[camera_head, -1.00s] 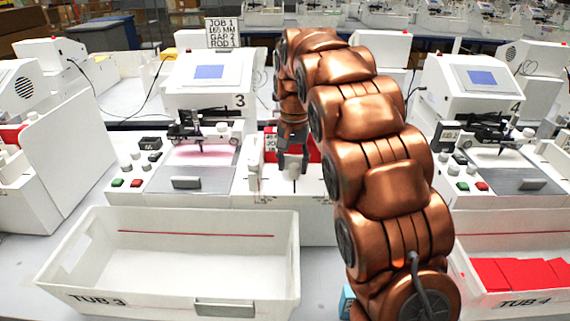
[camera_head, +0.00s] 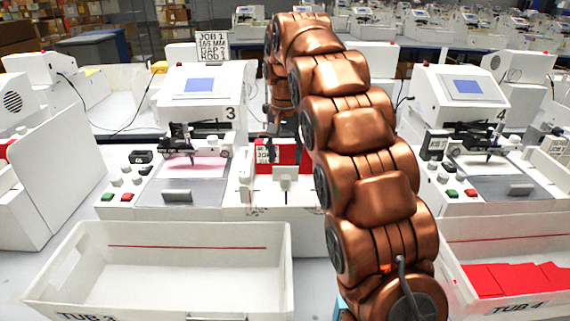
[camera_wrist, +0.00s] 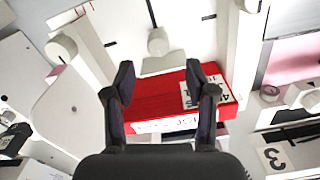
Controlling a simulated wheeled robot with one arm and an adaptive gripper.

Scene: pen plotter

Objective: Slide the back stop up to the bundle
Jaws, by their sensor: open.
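The red bundle (camera_head: 292,155) lies in the feeder bed right of plotter 3, with a white printed label at its left end. The wrist view shows the bundle (camera_wrist: 165,105) below my open gripper (camera_wrist: 160,82). The fingers are spread over it and hold nothing. What looks like the back stop, a pale plate with a round white knob (camera_wrist: 158,42), stands close along the bundle's edge; I cannot tell whether they touch. In the head view its knob (camera_head: 287,170) shows in front of the bundle. My arm mostly hides my gripper there.
Plotter 3 (camera_head: 205,90) stands left of the bed and plotter 4 (camera_head: 460,90) right of it. Tub 3 (camera_head: 75,265) is empty at the front; tub 4 (camera_head: 460,285) holds red sheets. A job sign (camera_head: 212,48) stands behind. White side walls flank the bed.

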